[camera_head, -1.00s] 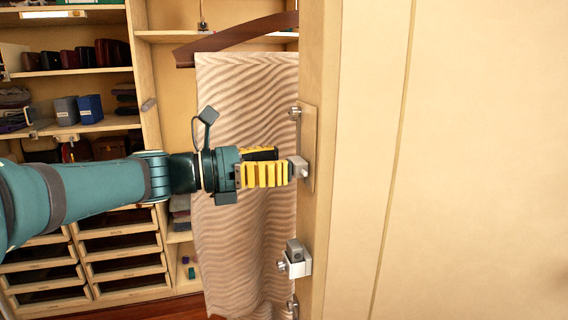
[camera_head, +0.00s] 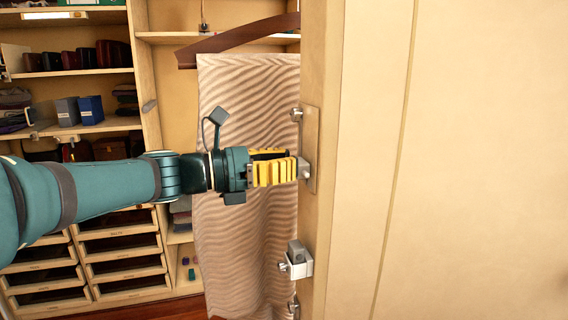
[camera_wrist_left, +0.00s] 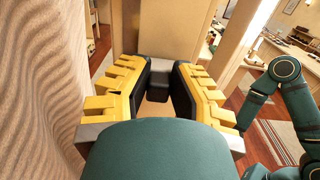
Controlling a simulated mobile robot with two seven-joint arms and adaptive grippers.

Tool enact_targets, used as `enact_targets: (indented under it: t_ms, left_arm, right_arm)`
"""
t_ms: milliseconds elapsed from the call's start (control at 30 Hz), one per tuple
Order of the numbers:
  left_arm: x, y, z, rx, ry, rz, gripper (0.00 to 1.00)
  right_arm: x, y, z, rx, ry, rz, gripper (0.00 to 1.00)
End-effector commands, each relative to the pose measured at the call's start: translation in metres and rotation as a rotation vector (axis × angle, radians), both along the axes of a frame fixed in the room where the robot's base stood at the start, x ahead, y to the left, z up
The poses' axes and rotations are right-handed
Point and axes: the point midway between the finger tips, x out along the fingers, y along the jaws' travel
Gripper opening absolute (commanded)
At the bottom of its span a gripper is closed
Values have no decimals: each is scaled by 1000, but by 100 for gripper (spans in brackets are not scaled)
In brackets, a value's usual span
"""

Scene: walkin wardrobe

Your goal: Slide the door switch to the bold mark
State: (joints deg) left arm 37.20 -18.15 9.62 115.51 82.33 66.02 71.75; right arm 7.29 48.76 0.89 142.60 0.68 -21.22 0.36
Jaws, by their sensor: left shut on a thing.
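The door switch is a pale plate (camera_head: 312,128) on the edge of the tan door panel, with a small grey slider block (camera_head: 305,169) standing out from it. My left gripper (camera_head: 296,170), with yellow ribbed fingers, reaches in from the left and is shut on this block. In the left wrist view, the grey block (camera_wrist_left: 168,68) shows between and beyond the dark finger pads of my left gripper (camera_wrist_left: 165,78). I cannot make out the bold mark. My right gripper is not in view; part of my right arm shows in the wrist view.
A second grey block in a white bracket (camera_head: 299,262) sits lower on the same edge. A wavy-patterned cloth (camera_head: 245,90) hangs from a brown hanger (camera_head: 235,40) close behind my left gripper. Shelves and drawers (camera_head: 120,245) stand at the left.

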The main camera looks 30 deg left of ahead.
Motion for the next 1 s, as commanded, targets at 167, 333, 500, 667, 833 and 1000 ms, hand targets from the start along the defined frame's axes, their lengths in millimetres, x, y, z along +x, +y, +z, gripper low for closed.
enact_targets:
  t_ms: [167, 333, 500, 667, 833, 1000]
  left_arm:
    - [-3, -6, 1, 1, -1, -8, 0]
    - [-8, -13, 1, -1, 1, -9, 0]
    - [-8, -13, 0, 0, 1, -7, 0]
    - [-8, -13, 0, 1, 1, -7, 47]
    - [-8, -13, 0, 1, 1, -7, 53]
    - [-8, -12, 0, 1, 1, -7, 53]
  right_arm:
    - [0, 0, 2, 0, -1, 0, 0]
    - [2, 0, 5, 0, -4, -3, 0]
    - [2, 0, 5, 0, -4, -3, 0]
    - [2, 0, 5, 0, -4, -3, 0]
    - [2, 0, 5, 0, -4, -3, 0]
    - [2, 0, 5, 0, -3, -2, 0]
